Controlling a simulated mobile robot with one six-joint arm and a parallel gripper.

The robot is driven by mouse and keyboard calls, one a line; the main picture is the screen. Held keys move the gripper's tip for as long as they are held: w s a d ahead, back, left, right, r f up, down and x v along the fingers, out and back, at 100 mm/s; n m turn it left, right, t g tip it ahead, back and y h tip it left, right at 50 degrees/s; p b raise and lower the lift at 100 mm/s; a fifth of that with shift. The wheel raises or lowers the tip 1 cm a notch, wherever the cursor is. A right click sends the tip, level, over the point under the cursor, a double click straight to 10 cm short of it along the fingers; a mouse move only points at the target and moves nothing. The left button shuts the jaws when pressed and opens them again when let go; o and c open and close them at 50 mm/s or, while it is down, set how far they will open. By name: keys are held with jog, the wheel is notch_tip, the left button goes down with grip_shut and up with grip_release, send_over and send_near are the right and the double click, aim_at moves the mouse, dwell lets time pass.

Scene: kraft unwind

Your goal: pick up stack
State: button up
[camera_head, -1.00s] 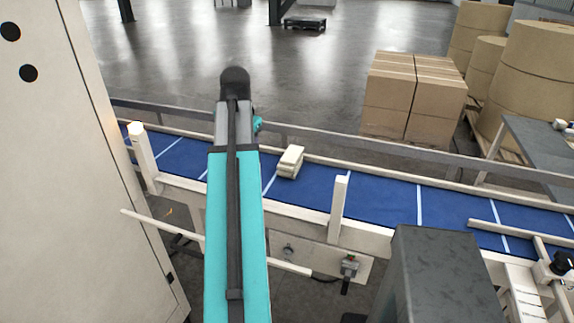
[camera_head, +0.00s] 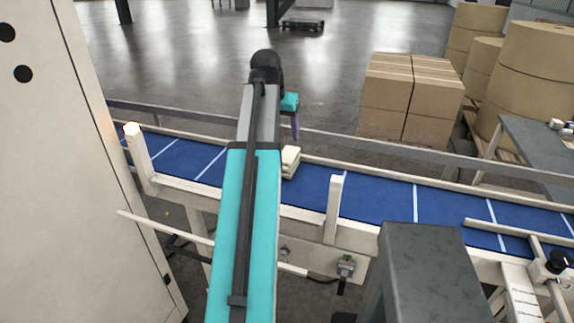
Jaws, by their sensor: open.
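A small stack of pale cream pieces (camera_head: 291,160) lies on the blue conveyor belt, partly hidden behind my arm. The teal end of my arm shows beyond the belt, above and behind the stack in the picture. A thin greyish part of my gripper (camera_head: 295,126) hangs down from it, apart from the stack. My gripper is open; the rest of it is hidden behind the arm, and nothing shows held in it.
The blue belt (camera_head: 376,198) with white cross lines runs between pale rails and posts (camera_head: 333,208). A beige cabinet (camera_head: 80,180) stands at left, a grey box (camera_head: 425,270) in front. Brown cartons (camera_head: 410,95) and large kraft rolls (camera_head: 535,85) stand behind.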

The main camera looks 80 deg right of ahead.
aim_at(286, 155)
jog(key=shift+p+x, duration=1.05)
jog(key=shift+x, duration=3.1)
jog(key=shift+f, duration=0.1)
jog(key=shift+p+x, duration=1.35)
jog(key=shift+x, duration=0.8)
jog(key=shift+f, duration=0.4)
jog(key=shift+f, duration=0.25)
jog(key=c, duration=1.2)
jog(key=shift+r, duration=0.15)
